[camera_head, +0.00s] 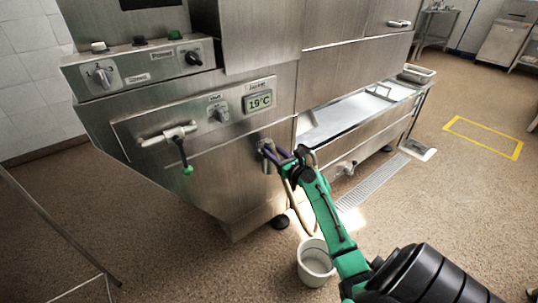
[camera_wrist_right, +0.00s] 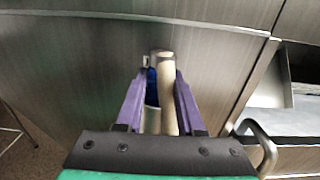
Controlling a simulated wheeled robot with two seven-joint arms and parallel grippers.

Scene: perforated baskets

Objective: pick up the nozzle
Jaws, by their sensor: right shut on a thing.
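My right gripper (camera_head: 275,153) reaches the front panel of the steel machine. In the wrist view its purple fingers (camera_wrist_right: 160,78) are shut around the nozzle (camera_wrist_right: 167,95), a pale beige tube with a blue part beside it at the left. In the head view only a small part of the nozzle (camera_head: 266,166) shows at the panel; the fingers cover much of it. A beige hose (camera_head: 298,212) hangs below the gripper. Whether the nozzle still touches its mount I cannot tell. My left gripper is in neither view.
A white bucket (camera_head: 314,265) stands on the floor below, close to my right arm. A lever with a green knob (camera_head: 187,170) sticks out at the left. A tray-like bench (camera_head: 350,115) lies to the right, with a floor grate (camera_head: 375,184) below. Open floor extends right.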

